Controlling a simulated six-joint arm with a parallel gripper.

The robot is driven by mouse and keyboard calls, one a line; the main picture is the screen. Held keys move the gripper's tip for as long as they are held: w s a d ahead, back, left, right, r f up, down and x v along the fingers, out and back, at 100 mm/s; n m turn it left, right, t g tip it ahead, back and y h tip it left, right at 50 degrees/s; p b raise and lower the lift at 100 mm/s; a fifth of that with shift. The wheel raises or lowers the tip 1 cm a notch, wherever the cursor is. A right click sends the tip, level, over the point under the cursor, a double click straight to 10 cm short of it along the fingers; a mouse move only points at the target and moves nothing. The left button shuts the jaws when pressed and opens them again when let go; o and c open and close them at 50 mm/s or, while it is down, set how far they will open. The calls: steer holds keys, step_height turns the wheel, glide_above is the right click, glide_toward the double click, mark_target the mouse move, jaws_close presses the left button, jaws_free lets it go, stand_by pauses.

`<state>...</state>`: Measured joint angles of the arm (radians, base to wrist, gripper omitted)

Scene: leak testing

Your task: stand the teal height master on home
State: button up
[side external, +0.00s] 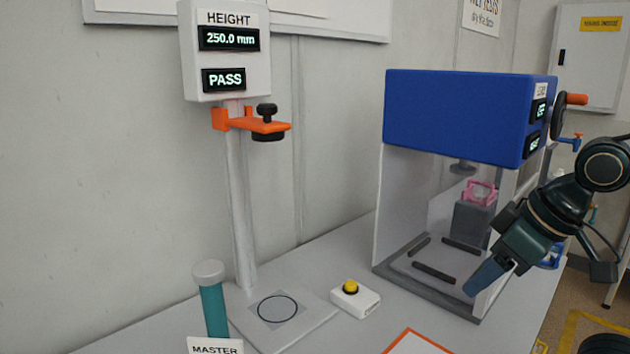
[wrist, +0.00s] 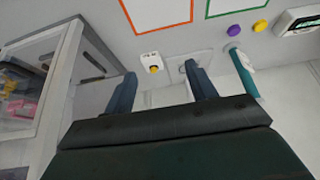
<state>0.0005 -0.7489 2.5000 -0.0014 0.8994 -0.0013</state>
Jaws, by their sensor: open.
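The teal height master (side external: 213,308) is a tall cylinder with a grey cap. It stands about upright at the lower left in the side view, left of the gauge base. Its foot is hidden behind a white card reading MASTER (side external: 215,346), so I cannot tell what it rests on. The teal master also shows in the wrist view (wrist: 244,74), beyond my right-hand finger. My gripper (side external: 482,281) is open in front of the blue-topped chamber, well to the right of the master. In the wrist view its two fingers (wrist: 161,80) are apart with nothing held between them.
The height gauge (side external: 240,200) reads 250.0 mm and PASS; its base plate (side external: 315,325) bears an empty circle. A button box (side external: 357,302) stands between it and the blue-topped chamber (side external: 455,110), which holds a pink part (side external: 479,190). An orange-bordered sheet (side external: 415,345) lies in front.

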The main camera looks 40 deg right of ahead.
steer(key=w+a+f+n+y, duration=0.2)
steer(key=w+a+n+y, duration=0.2)
steer(key=w+a+n, duration=0.6)
steer(key=n+t+y, duration=0.1)
steer(key=n+y, duration=0.1)
steer(key=y, duration=0.6)
glide_toward(217, 319)
steer(key=shift+d, duration=1.75)
steer(key=x, duration=0.8)
steer(key=shift+a, duration=0.15)
steer(key=shift+w+f, duration=0.1)
steer(key=shift+w, duration=0.05)
steer(key=shift+x, duration=2.65)
